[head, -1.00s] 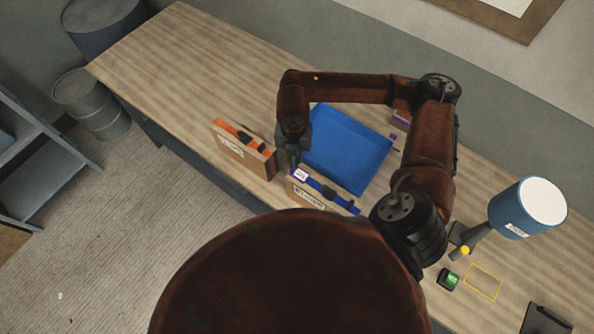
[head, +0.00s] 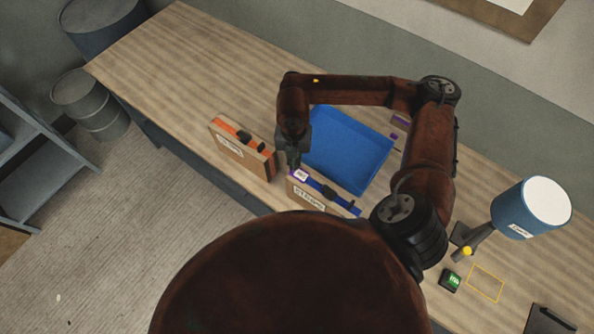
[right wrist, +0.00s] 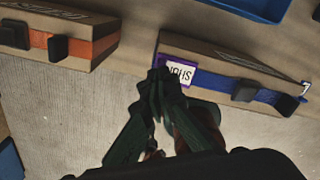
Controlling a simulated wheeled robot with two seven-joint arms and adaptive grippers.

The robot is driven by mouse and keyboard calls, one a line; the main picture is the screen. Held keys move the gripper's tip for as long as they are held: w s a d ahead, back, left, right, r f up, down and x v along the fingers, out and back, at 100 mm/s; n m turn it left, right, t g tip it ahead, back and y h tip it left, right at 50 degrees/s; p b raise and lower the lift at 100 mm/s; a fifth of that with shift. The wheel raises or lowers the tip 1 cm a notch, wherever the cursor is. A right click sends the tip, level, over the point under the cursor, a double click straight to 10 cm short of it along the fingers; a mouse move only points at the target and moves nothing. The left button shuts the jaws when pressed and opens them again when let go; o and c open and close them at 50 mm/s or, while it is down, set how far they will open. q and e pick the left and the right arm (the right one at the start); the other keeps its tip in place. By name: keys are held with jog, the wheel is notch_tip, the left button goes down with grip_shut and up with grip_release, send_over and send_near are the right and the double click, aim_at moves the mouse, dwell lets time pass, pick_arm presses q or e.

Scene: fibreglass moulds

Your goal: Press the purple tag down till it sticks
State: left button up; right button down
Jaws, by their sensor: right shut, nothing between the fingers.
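The purple tag (head: 300,175) is a small purple-edged label with a white face. It lies on the near-left end of the box with the blue strap (head: 313,193). In the right wrist view the tag (right wrist: 182,73) shows dark lettering at the end of the blue strap (right wrist: 235,86). My right gripper (head: 293,163) points down, shut and empty, at the tag's edge. In the right wrist view its fingertips (right wrist: 160,76) overlap the tag's left side; I cannot tell whether they touch it. My left gripper is not in view.
A box with an orange strap (head: 240,150) stands to the left of the gripper. A blue tray (head: 350,150) lies behind. A blue lamp (head: 530,208), a small green-screened device (head: 450,281) and a yellow outline (head: 485,284) are at the right. The table's left part is clear.

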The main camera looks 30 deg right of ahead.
dwell(0.4)
jog(key=shift+r+p, duration=1.7)
jog(key=shift+r, duration=1.8)
jog(key=shift+f, duration=0.1)
